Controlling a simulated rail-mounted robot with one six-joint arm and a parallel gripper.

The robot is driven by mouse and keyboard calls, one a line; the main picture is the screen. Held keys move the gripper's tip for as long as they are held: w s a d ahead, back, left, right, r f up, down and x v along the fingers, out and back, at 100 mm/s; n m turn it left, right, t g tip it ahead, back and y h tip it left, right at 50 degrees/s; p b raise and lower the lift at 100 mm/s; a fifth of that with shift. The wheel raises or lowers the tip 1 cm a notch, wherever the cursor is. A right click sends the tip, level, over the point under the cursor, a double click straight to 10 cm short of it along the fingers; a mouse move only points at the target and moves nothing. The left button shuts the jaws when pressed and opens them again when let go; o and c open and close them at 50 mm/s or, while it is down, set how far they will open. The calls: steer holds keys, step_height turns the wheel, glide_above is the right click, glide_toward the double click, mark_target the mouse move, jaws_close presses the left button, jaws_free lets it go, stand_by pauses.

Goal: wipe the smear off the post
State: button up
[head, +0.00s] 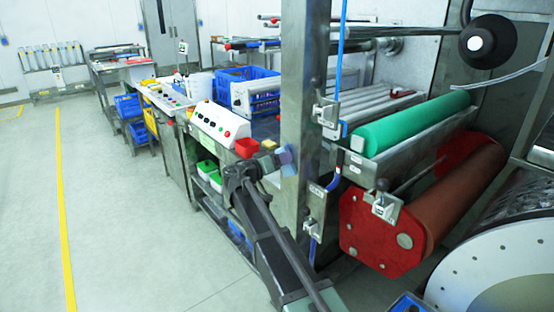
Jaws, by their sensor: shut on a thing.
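The post (303,70) is a grey steel upright in the middle of the head view, running from the top edge down past the machine's side. My gripper (277,160) is at the post's left side, at about mid-height. It is shut on a small blue-grey cloth (287,155), which overlaps the post's left face in the picture. I cannot tell for certain whether the cloth touches the post. My arm comes up from the bottom of the view and hides the post's lower left part. I cannot make out the smear; the cloth or gripper may cover it.
A bracket with a blue hose (339,60) is at the post's right. A green roller (410,124) and a red-ended brown roller (466,190) lie further right. A control box (218,122) and red bin (247,147) stand left of the gripper. The floor at left is clear.

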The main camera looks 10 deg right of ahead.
mark_target(279, 149)
steer(key=shift+w+a+r+p, duration=0.35)
steer(key=shift+w+r+p, duration=0.4)
steer(key=shift+w+r, duration=0.05)
steer(key=shift+s+r+p, duration=0.2)
steer(key=shift+r+p, duration=0.55)
steer(key=shift+p, duration=0.05)
steer(key=shift+s+d, duration=0.5)
steer(key=shift+s, duration=0.35)
steer(key=shift+s+d, duration=0.45)
steer(key=shift+s, duration=0.35)
steer(key=shift+v, duration=2.95)
